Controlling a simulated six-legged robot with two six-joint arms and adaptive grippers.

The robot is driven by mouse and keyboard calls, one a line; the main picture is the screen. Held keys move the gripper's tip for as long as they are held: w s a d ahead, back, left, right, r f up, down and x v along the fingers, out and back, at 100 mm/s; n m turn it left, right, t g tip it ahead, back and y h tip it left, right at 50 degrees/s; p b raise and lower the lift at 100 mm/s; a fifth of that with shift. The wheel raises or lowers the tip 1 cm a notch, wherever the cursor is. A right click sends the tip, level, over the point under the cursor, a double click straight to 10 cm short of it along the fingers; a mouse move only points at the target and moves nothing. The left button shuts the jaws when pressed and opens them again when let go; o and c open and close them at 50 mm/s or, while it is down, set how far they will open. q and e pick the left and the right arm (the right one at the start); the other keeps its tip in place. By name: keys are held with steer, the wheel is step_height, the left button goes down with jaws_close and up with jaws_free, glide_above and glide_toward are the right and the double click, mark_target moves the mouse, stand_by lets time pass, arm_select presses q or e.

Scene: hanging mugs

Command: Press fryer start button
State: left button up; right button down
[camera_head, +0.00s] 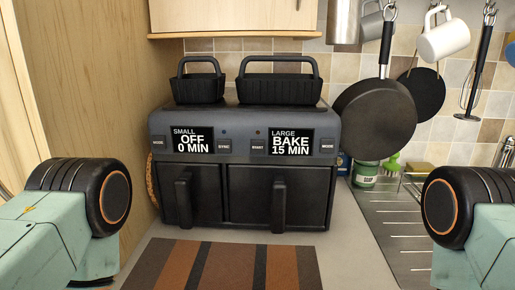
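The dark double-drawer fryer (215,118) stands on the counter against the tiled wall in the head view. Its left display (193,140) reads SMALL, OFF, 0 MIN. Its right display (286,142) reads LARGE, BAKE, 15 MIN. The start button (258,147) is a small dark square labelled START, just left of the right display, with nothing in front of it. A SYNC button (224,146) is to its left, and a MODE button sits at each end. Both drawers appear closed. My arm parts show at the lower left and lower right, but neither gripper shows.
Two black baskets (282,88) with handles sit on the fryer. A striped mat (220,266) lies in front. A wooden panel (90,110) borders the left. Hanging pans (377,115) and a white mug (444,40) are at right, above a metal drainer (395,225).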

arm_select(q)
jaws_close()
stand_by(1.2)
